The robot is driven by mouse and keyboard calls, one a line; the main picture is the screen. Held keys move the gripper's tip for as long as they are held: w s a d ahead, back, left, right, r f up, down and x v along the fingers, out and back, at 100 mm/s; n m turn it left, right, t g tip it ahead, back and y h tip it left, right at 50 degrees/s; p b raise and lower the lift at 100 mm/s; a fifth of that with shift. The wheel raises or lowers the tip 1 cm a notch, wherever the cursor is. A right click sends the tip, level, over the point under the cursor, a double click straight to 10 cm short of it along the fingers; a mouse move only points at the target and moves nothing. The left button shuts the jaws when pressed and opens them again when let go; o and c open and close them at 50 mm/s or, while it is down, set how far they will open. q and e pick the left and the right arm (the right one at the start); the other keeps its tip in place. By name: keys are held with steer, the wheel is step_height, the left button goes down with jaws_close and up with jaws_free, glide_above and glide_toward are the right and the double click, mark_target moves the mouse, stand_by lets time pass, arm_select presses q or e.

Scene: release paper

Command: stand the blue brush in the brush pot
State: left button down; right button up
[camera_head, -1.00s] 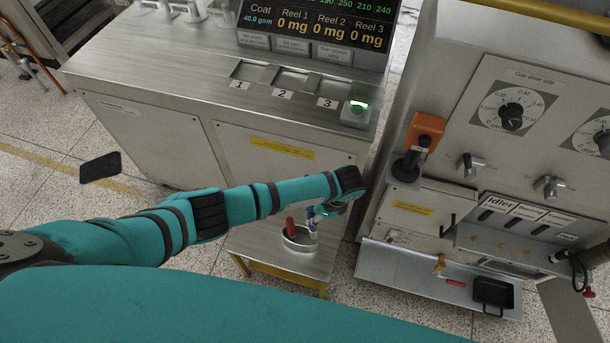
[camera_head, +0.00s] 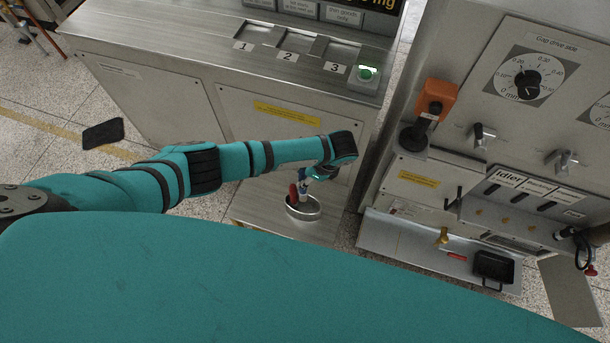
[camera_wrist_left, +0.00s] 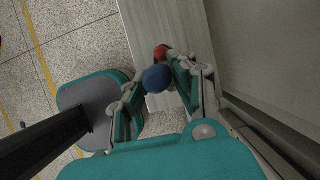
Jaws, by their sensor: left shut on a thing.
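The blue brush (camera_head: 303,187) is held by my left gripper (camera_head: 318,174), which is shut on it, over the brush pot. In the left wrist view its round blue end (camera_wrist_left: 157,78) shows between the two fingers of the left gripper (camera_wrist_left: 158,90). The brush pot (camera_head: 304,212) is a round metal pot on a low stand. A red brush (camera_head: 293,193) stands in the pot, and its red end (camera_wrist_left: 160,52) shows just beyond the blue one. I cannot tell whether the blue brush's lower end is inside the rim. My right gripper is not in view.
The low stand (camera_head: 262,206) has bare room around the pot. A grey cabinet (camera_head: 200,62) with numbered trays stands behind it. A machine (camera_head: 470,90) with dials, an orange block and a low shelf (camera_head: 380,235) stands close on the right.

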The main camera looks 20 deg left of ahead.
mark_target(306, 190)
arm_select(q)
steer(key=shift+f+b, duration=1.35)
steer(key=shift+f, duration=0.15)
steer(key=shift+f+b, duration=2.1)
steer(key=shift+f, duration=1)
steer(key=c, duration=1)
jaws_free()
steer(key=shift+d+r, duration=0.1)
steer(key=shift+r, duration=0.1)
steer(key=v, duration=1.1)
steer(key=shift+r, duration=0.35)
steer(key=shift+d, duration=0.1)
